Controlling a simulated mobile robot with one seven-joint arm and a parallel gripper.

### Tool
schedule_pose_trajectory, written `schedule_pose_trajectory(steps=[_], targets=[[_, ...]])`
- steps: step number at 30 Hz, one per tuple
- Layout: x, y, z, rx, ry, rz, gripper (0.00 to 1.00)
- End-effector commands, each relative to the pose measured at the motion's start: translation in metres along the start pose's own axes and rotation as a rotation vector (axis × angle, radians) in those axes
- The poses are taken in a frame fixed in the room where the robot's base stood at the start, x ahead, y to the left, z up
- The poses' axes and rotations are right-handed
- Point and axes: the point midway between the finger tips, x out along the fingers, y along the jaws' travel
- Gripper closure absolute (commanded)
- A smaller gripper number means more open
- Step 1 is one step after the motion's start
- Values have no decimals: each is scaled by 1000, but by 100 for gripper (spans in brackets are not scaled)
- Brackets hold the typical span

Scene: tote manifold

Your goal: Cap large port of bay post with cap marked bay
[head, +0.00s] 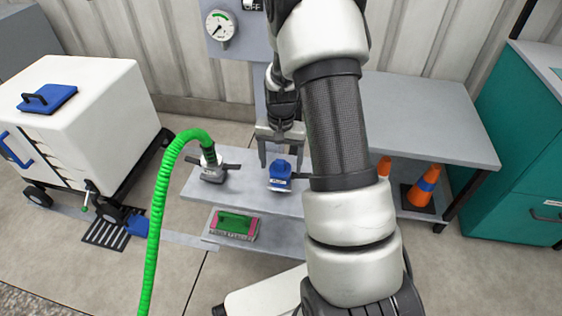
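My gripper (281,160) points down over the grey bench, its two fingers apart. A blue cap-like piece (280,176) with a small pale label stands on the bench, just below and between the fingers in the picture. The label is too small to read, and I cannot tell whether the fingers touch the piece. A grey post (240,45) with a round gauge (220,29) stands behind the bench. My arm covers part of it. I cannot make out a large port.
A green hose (163,190) runs to a grey coupling (213,172) on the bench, left of the blue piece. A green-and-pink tray (232,224) sits on the lower shelf. A white cart (85,105) stands left, orange cones (423,188) and a teal cabinet (515,150) right.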

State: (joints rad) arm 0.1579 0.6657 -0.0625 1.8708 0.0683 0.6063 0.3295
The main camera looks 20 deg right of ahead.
Motion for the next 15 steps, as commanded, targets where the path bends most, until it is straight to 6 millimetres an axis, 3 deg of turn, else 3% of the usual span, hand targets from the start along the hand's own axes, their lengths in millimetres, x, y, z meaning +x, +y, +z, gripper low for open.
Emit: schedule_pose_trajectory(steps=[8,11,15], targets=[[-2,0,0,0,0,0,27],[-11,0,0,0,2,-1,27],[-38,-1,-1,-1,4,-1,27]])
